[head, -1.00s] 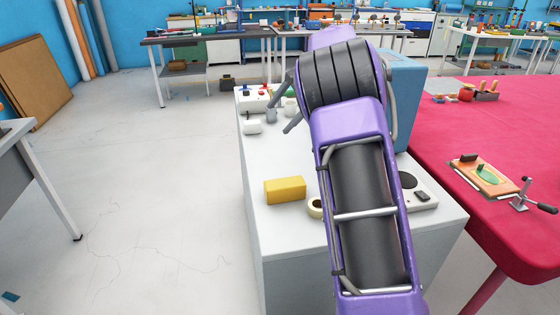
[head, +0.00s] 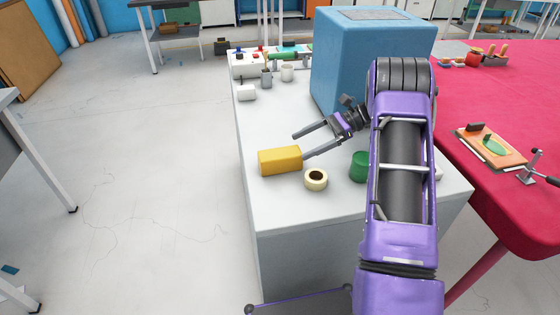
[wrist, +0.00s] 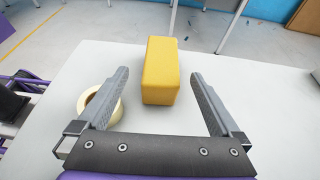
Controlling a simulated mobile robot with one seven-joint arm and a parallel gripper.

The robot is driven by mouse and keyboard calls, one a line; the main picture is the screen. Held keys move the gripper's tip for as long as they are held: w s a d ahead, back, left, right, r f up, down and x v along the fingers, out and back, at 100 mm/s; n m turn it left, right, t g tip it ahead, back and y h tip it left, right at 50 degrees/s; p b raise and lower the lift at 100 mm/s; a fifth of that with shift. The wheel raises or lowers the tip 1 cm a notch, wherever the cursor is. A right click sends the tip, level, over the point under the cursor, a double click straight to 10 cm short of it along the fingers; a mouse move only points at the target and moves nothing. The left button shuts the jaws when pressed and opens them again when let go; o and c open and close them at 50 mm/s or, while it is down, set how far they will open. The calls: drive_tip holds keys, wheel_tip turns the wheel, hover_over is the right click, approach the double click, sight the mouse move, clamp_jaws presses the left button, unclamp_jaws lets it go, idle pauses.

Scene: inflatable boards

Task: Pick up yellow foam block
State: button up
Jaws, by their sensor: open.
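The yellow foam block (head: 279,161) lies on the left front part of the white cabinet top. In the wrist view the yellow foam block (wrist: 160,70) shows ahead, centred between the finger lines, mostly just beyond the fingertips. My gripper (head: 299,145) is open and empty, reaching in from the right; in the head view one fingertip is close to the block's right end. In the wrist view my gripper (wrist: 160,75) has its two fingers spread wider than the block. I cannot tell whether a finger touches it.
A cream tape roll (head: 316,180) sits close to the block's right, near one finger. A green cylinder (head: 359,166) stands by my arm. A large blue box (head: 345,65) stands behind. A white object (head: 246,93), cups and tools lie at the back. The cabinet's left edge is near the block.

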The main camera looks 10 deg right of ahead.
approach(259, 165)
drive_tip(key=x, duration=0.5)
drive_tip(key=shift+s+r+b, duration=0.1)
drive_tip(key=shift+s+b, duration=0.1)
drive_tip(key=shift+b, duration=0.15)
drive_tip(key=c, duration=1.3)
